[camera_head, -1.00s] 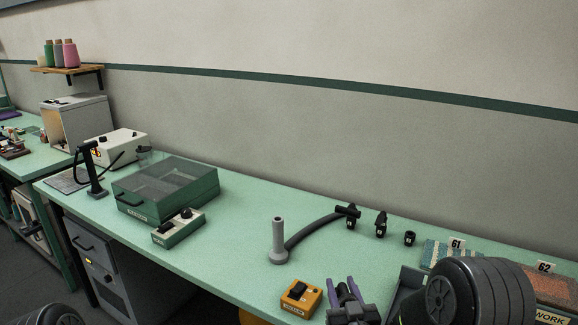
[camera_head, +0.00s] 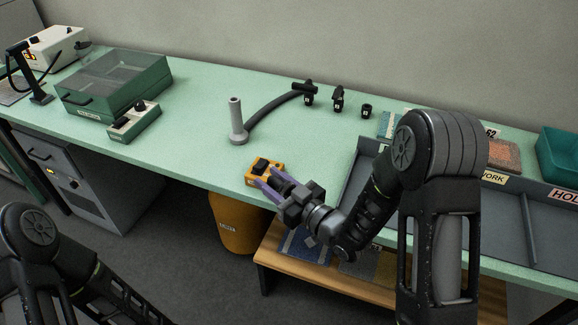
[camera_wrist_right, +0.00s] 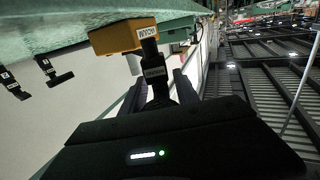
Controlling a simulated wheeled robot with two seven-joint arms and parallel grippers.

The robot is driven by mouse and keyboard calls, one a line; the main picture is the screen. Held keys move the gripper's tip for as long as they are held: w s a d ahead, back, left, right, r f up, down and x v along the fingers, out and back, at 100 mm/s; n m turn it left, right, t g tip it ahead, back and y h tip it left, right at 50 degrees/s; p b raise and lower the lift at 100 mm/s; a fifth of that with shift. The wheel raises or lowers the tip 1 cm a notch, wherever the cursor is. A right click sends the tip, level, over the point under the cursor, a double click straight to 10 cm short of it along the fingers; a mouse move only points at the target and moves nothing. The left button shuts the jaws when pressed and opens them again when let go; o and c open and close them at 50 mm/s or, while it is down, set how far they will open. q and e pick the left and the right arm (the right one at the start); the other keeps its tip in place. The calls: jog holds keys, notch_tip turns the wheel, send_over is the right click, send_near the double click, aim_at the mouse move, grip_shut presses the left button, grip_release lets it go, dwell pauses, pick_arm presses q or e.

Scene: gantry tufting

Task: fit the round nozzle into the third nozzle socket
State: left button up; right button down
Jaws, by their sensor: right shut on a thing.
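My right gripper (camera_head: 272,184), with purple fingers, is at the table's front edge beside the orange box (camera_head: 252,180). It is shut on a black nozzle (camera_wrist_right: 156,88) with a white label; the wrist view shows the nozzle between the fingers, in front of the orange box. The fingers mostly hide it in the head view. Three small black sockets stand in a row at the back: the left one (camera_head: 309,101) has a T-shaped top, the middle one (camera_head: 338,104) has a narrower piece on it, and the right one (camera_head: 367,111) is short, with nothing standing on it. My left gripper is out of view.
A grey post (camera_head: 236,120) with a dark curved hose (camera_head: 272,112) stands left of the sockets. A grey tray (camera_head: 355,165) lies right of the gripper. A green lidded case (camera_head: 115,82) and a control box (camera_head: 133,122) are further left. The tabletop between orange box and sockets is clear.

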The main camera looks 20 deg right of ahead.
jog(key=s+a+f+n+g+y, duration=0.1)
jog(key=s+a+n+g+y, duration=0.3)
jog(key=a, duration=0.5)
jog(key=n+g+y, duration=0.2)
jog(key=g+y, duration=0.1)
jog(key=shift+s+a+f+n, duration=0.2)
jog(key=shift+a+f+n, duration=0.05)
jog(key=shift+n, duration=0.05)
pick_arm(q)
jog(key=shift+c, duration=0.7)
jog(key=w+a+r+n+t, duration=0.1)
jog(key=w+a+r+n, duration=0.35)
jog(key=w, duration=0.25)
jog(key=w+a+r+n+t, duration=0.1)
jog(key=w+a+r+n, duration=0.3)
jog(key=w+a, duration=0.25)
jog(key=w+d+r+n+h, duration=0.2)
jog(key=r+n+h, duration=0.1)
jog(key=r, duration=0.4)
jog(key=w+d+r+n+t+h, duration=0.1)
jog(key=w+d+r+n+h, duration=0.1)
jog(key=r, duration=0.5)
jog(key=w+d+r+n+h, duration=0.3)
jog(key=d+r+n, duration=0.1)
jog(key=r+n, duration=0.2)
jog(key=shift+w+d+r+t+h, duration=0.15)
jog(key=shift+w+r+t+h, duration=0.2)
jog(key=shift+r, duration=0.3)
